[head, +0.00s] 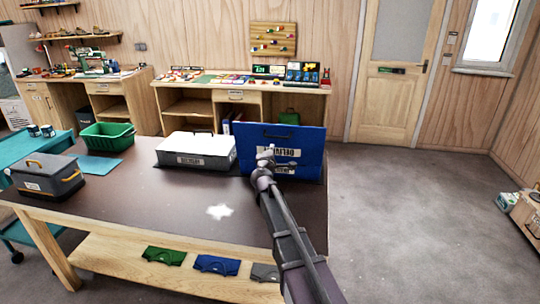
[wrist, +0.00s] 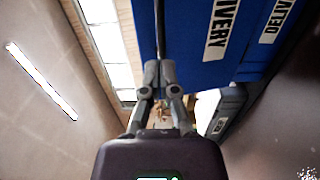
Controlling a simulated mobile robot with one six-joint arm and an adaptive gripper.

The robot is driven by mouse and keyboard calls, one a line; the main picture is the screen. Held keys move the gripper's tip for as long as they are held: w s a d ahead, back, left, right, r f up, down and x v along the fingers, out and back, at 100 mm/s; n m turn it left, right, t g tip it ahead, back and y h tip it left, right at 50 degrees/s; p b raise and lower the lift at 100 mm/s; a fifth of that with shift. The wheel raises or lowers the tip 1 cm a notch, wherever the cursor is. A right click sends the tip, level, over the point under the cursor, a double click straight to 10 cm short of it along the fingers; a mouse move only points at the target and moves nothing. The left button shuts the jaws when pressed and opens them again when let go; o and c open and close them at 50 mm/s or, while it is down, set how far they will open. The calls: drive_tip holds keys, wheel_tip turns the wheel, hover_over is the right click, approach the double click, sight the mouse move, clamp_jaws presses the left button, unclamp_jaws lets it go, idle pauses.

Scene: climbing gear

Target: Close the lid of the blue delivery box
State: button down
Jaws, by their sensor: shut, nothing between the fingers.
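The blue delivery box (head: 312,168) stands at the right end of the dark-topped table. Its blue lid (head: 305,135) is raised, a broad upright panel with a dark handle and a white label. In the wrist view the lid (wrist: 190,40) fills the upper middle, and a second labelled blue face (wrist: 265,50) lies to its right. My gripper (head: 267,152) is shut and empty at the left part of the lid. In the wrist view the closed fingertips (wrist: 158,68) overlap the lid's left part; I cannot tell if they touch it. My arm hides part of the box front.
A grey box with a pale lid (head: 197,142) stands just left of the blue box. A green basket (head: 107,136) and a dark grey box (head: 45,178) stand farther left. Open floor (head: 400,220) lies to the right.

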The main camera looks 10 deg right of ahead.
sight(275, 137)
drive_tip(key=shift+x, duration=3.6)
drive_tip(key=shift+a+r+p, duration=0.15)
drive_tip(key=shift+r+p, duration=0.05)
drive_tip(key=shift+p, duration=0.1)
